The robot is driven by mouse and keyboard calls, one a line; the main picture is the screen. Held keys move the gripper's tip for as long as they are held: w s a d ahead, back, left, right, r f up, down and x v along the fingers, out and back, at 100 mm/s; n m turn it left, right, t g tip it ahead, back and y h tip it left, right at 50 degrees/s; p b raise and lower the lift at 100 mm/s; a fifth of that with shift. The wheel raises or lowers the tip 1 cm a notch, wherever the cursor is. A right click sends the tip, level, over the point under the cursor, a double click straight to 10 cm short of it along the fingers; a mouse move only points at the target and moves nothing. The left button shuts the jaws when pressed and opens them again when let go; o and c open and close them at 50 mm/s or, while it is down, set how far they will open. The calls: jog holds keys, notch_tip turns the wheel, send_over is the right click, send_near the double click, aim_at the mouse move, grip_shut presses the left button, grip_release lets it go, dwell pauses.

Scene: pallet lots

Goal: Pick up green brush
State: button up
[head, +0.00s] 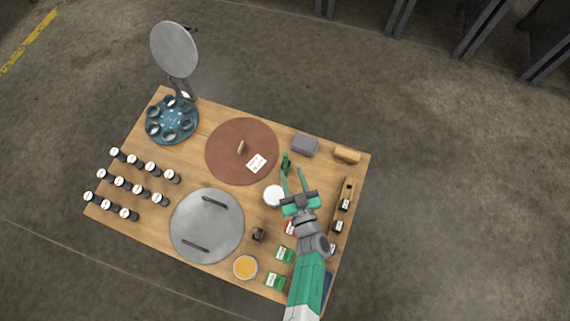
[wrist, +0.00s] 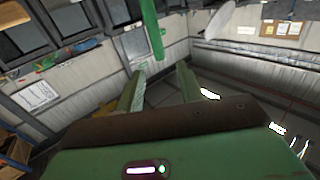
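The green brush (head: 286,160) appears as a small dark green shape right of the brown round mat in the head view. A green bar, likely the same brush, comes down from the top edge of the wrist view (wrist: 151,35). My gripper (head: 292,170) is open, with its two green fingers spread and nothing seen between them. The brush lies near the tip of the left finger; I cannot tell whether they touch. In the wrist view my gripper (wrist: 160,80) has a clear gap between its fingers, with the green bar beyond them.
A white round container (head: 273,196) stands just left of my gripper. A grey block (head: 305,144) and a wooden block (head: 346,155) lie behind. Green-and-white packets (head: 285,255) lie near my arm.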

aim_at(286, 159)
jog(key=shift+w+a+f+b, duration=0.1)
jog(key=shift+w+f+b, duration=0.3)
jog(key=shift+f, duration=0.4)
jog(key=shift+w+a+r, duration=0.1)
jog(key=shift+w, duration=0.35)
jog(key=b+x, duration=0.3)
jog(key=x, duration=0.3)
jog(key=shift+s, duration=0.1)
grip_shut()
